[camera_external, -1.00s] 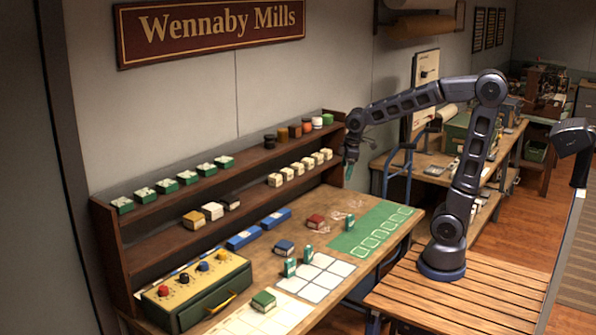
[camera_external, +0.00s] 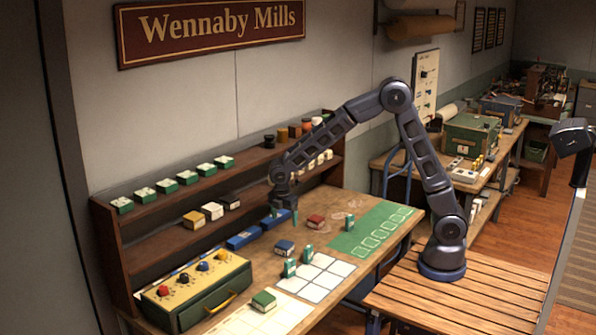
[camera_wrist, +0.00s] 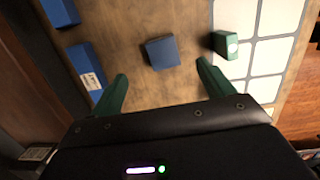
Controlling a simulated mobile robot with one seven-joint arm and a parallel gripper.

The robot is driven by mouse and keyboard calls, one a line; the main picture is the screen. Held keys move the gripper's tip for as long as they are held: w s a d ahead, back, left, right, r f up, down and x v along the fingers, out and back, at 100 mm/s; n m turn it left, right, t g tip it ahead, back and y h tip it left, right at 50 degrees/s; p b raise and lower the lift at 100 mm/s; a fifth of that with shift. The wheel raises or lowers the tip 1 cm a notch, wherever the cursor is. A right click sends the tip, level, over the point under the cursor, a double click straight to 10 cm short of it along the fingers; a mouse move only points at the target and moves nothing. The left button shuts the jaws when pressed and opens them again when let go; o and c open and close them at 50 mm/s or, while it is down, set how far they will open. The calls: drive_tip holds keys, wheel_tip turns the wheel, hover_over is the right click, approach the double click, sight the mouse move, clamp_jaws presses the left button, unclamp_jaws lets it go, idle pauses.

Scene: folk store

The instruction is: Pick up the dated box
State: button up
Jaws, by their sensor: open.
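My gripper (camera_external: 284,214) is open and empty above the workbench, near the shelf's front edge. In the wrist view its green fingers (camera_wrist: 161,68) are spread apart. A dark blue box (camera_wrist: 161,52) shows just beyond and between the fingertips; in the external view it (camera_external: 284,247) sits on the bench below my gripper. A blue item with a white printed label (camera_wrist: 90,78) shows left of the fingers, with another blue item (camera_wrist: 60,12) farther up. A green box (camera_wrist: 225,45) stands right of the fingers. I cannot read a date on any box.
A red box (camera_external: 316,221) and small green boxes (camera_external: 290,267) stand on the bench. A shelf (camera_external: 150,250) with several boxes and jars runs along the back. A yellow-topped control box (camera_external: 200,280) stands front left. A green mat (camera_external: 370,232) lies right.

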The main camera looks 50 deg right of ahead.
sight(284, 244)
drive_tip(key=a+f, duration=0.1)
drive_tip(key=a+f+n, duration=0.1)
drive_tip(key=shift+w+f, duration=0.3)
drive_tip(key=shift+f, duration=0.1)
drive_tip(key=f, duration=0.5)
drive_tip(key=shift+d+f, duration=0.1)
drive_tip(key=shift+d, duration=0.25)
drive_tip(key=shift+s+d+f, duration=0.1)
drive_tip(key=shift+d+f, duration=0.1)
drive_tip(key=shift+f, duration=0.65)
drive_tip(key=shift+s+d+f, duration=0.1)
drive_tip(key=shift+d+f, duration=0.05)
drive_tip(key=shift+f, duration=0.75)
drive_tip(key=shift+s+d+f, duration=0.1)
drive_tip(key=shift+d+f, duration=0.1)
drive_tip(key=shift+f, duration=0.65)
drive_tip(key=c, duration=1.1)
drive_tip(key=shift+r, duration=0.15)
